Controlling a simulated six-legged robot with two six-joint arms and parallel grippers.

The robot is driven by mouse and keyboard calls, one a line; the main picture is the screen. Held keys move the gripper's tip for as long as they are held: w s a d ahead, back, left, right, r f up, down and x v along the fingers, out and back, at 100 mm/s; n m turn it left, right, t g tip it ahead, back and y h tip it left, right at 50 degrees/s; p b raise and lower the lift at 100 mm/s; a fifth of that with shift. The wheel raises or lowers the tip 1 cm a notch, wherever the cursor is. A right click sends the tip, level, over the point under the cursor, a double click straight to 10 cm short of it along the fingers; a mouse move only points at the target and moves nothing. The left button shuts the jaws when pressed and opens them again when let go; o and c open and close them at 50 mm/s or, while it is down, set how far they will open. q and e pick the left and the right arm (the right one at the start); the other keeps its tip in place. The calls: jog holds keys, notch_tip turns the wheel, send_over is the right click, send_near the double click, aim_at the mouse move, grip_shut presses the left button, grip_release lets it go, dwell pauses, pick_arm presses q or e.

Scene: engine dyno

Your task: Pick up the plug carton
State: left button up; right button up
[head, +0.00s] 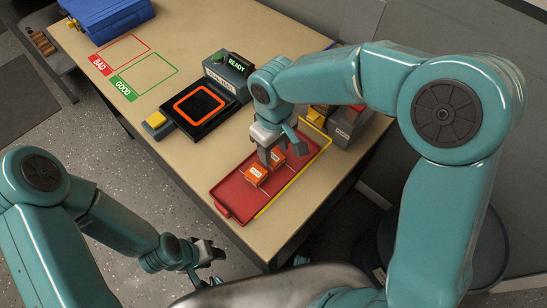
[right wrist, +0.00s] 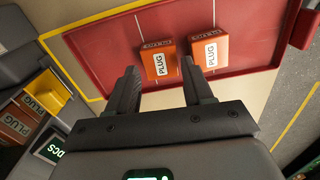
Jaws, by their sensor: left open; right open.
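Two orange plug cartons with white PLUG labels lie on the red tray (head: 228,191). The nearer carton (head: 256,175) also shows at the right in the right wrist view (right wrist: 208,50). The farther carton (head: 278,158) is partly hidden by my right gripper (head: 270,155). In the right wrist view that carton (right wrist: 157,61) appears between the tips of my open right gripper (right wrist: 159,72). The fingers seem to be just above it; contact cannot be told. My left gripper (head: 207,256) is open and empty, off the table's front edge.
A black pad with an orange square (head: 199,104) and a READY display (head: 237,66) stand left of the tray. A bin with more PLUG cartons (right wrist: 18,120) is beyond the tray. A blue case (head: 104,18) sits at the far left. The BAD and GOOD outlines (head: 148,77) are empty.

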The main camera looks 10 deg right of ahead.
aim_at(274, 157)
notch_tip(274, 157, down, 3)
jog(key=shift+s+r, duration=0.15)
jog(key=shift+r, duration=0.05)
jog(key=shift+f, duration=0.3)
jog(key=c, duration=0.7)
pick_arm(q)
jog(key=shift+s, duration=0.1)
pick_arm(e)
jog(key=shift+r, duration=0.1)
